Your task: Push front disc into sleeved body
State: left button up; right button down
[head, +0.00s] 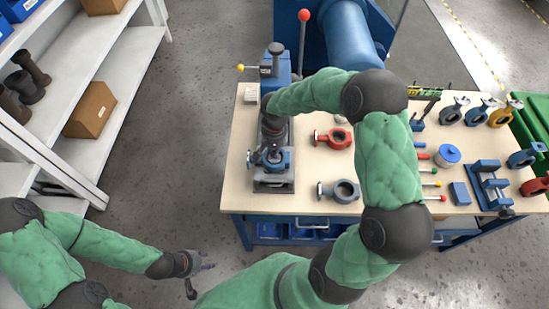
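A blue valve body (283,160) with a grey neck sits in the grey fixture (273,186) at the left of the table. Its bore is partly covered, and I cannot make out a disc or a sleeve in it. My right arm reaches over the table, and its dark gripper (272,131) is just behind and above the blue body, in front of the blue press column. The fingertips are too small and dark to tell whether they are shut or touch anything. My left gripper (198,277) is low off the table's front left, open and empty.
A red body (336,138) and a grey body (341,191) lie right of the fixture. Several more bodies, coloured-knob levers and a blue vise (488,186) fill the table's right. A red-knobbed lever (303,30) stands behind. White shelves (110,75) stand left.

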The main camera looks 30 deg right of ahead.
jog(key=shift+f+b, duration=0.45)
jog(key=shift+f, duration=0.2)
jog(key=shift+r, duration=0.15)
dwell(0.7)
jog(key=shift+r+p, duration=2.65)
jog(key=shift+r, duration=1.35)
jog(key=shift+f, duration=0.1)
